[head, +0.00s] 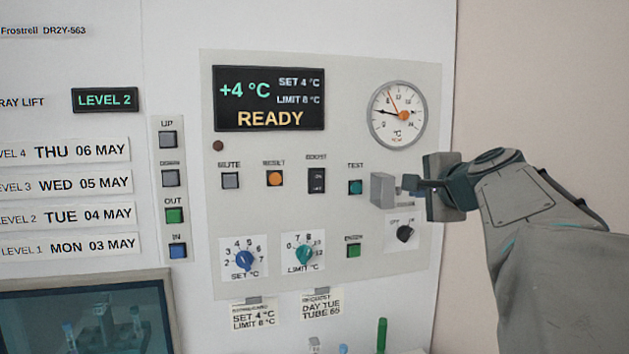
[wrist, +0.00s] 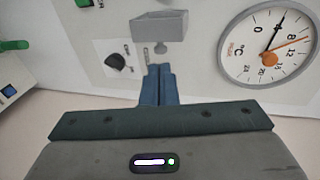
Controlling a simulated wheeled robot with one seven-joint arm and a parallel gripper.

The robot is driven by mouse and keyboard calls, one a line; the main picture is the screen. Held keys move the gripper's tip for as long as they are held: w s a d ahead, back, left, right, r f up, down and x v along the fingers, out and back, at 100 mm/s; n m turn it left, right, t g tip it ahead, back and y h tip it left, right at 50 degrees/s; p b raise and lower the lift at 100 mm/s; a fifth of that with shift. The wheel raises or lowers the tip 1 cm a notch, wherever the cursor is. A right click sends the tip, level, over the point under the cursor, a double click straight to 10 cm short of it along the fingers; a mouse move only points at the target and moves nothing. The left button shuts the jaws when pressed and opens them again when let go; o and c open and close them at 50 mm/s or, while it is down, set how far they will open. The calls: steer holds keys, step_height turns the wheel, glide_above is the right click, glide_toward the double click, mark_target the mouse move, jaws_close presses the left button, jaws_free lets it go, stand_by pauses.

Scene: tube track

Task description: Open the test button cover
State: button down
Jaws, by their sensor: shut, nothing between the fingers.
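The teal test button (head: 355,187) shows uncovered on the panel under its TEST label in the head view. A grey box-like cover (head: 383,190) stands out from the panel just right of it; I cannot tell how far it is swung. My gripper (head: 412,187) is shut and empty, to the right of the cover.
A round temperature gauge (head: 397,115) is above the cover, and a black key-like knob (head: 405,233) is below it. Blue (head: 243,260) and teal (head: 304,254) dials and a green button (head: 353,250) are lower left. Bare wall (head: 540,80) is right of the panel.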

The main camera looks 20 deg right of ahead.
steer(key=shift+p+x, duration=0.35)
steer(key=shift+x, duration=1.9)
steer(key=shift+w+d+b, duration=0.25)
steer(key=shift+d+b, duration=0.05)
steer(key=shift+d, duration=0.25)
steer(key=shift+w+d+b, duration=0.25)
steer(key=shift+d+b, duration=0.05)
steer(key=shift+d, duration=0.25)
steer(key=s+d+r+b, duration=0.1)
steer(key=s, duration=0.5)
steer(key=s+r, duration=0.2)
steer(key=s, duration=0.5)
steer(key=shift+s+d+r+b, duration=0.25)
steer(key=shift+d+r+b, duration=0.1)
steer(key=shift+d, duration=0.05)
